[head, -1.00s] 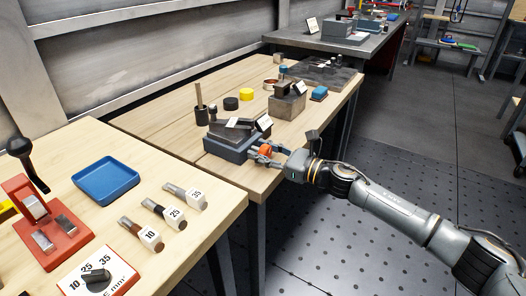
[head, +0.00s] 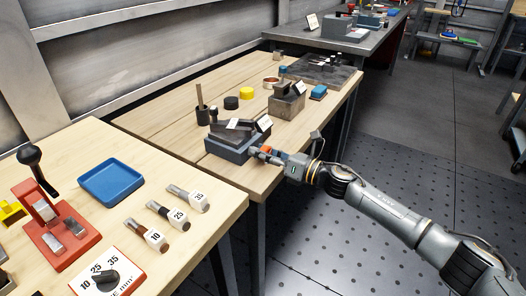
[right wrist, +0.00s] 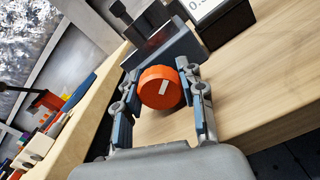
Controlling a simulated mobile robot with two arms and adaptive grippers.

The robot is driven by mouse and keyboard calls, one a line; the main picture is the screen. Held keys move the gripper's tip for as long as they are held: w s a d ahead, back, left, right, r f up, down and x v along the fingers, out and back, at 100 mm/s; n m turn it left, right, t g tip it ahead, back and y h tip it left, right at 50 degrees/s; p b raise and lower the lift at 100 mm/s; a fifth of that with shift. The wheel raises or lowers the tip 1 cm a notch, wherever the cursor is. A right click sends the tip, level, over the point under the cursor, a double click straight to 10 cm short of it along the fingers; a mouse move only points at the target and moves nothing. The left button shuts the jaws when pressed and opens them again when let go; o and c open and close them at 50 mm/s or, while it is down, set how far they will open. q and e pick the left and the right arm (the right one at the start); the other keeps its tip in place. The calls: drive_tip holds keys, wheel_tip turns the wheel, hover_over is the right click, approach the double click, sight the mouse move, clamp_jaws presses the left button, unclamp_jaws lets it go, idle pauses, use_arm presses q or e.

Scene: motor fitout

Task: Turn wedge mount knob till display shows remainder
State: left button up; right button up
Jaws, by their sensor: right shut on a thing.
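The wedge mount (head: 230,148), a dark grey-blue block with a sloped top, sits near the front edge of the middle wooden bench. Its orange knob (right wrist: 160,88) has a white mark that stands tilted in the right wrist view. My right gripper (head: 266,155) is shut on the knob, one finger on each side, and mostly hides it in the head view. A small white display (head: 264,123) stands at the mount's right; in the right wrist view the display (right wrist: 206,8) is cut off, with only part of a number starting with 0 showing. My left gripper is out of view.
A dark cup with a rod (head: 202,114), black and yellow discs, and a stone-like block (head: 287,104) stand behind the mount. The near bench holds a blue tray (head: 111,182), numbered tools, a red press and a dial plate (head: 107,273).

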drive_tip(key=o, duration=1.2)
drive_tip(key=v, duration=1.2)
